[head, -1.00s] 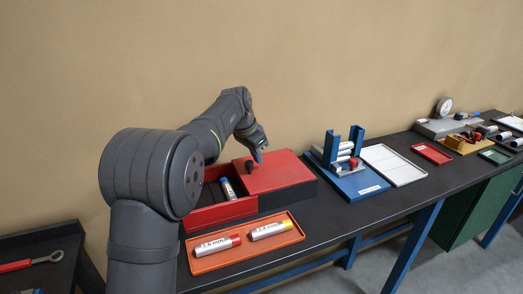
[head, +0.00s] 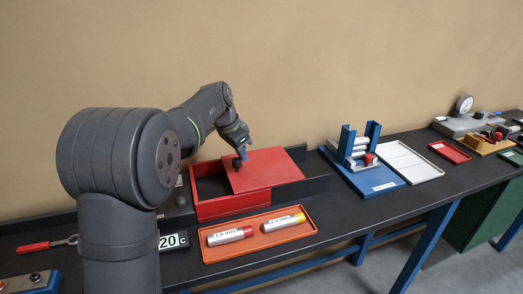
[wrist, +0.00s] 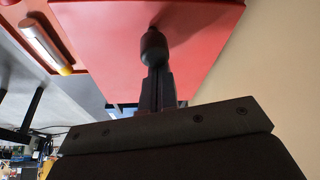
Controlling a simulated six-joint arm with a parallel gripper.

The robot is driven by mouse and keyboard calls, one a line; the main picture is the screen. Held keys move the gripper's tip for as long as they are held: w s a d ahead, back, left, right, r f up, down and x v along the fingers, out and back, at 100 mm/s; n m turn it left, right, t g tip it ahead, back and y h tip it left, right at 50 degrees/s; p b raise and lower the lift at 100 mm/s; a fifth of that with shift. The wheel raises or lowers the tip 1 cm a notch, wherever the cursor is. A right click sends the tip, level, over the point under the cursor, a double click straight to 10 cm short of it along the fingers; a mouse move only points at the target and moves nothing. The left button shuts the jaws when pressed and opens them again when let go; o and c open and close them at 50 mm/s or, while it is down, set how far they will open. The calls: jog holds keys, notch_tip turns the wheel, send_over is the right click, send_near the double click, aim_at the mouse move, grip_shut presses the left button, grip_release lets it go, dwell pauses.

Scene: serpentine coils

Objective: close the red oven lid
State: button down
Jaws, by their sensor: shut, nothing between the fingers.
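The red oven lid (head: 268,170) lies over the right part of the red oven box (head: 233,206). The left part of the box is uncovered and its inside looks dark. A dark knob (head: 237,163) stands on the lid near its left edge. My gripper (head: 242,152) is shut and empty, with its tips close beside the knob. In the wrist view the shut fingers (wrist: 156,88) line up with the knob (wrist: 153,45) above the red lid (wrist: 105,40). Whether they touch the knob I cannot tell.
An orange tray (head: 214,256) with two labelled cylinders lies in front of the box. A blue stand (head: 375,187) holding silver cylinders and a white tray (head: 412,168) are to the right. A red-handled wrench (head: 35,247) lies at the left.

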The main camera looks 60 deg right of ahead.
jog(key=w+a, duration=0.8)
jog(key=shift+w+a+f, duration=0.1)
jog(key=shift+w+a, duration=0.05)
jog(key=s+d, duration=0.3)
jog(key=d, duration=0.2)
jog(key=v, duration=1)
jog(key=shift+w+a, duration=0.3)
jog(key=shift+a, duration=0.15)
notch_tip(320, 180, down, 9)
jog(key=shift+w+a, duration=0.2)
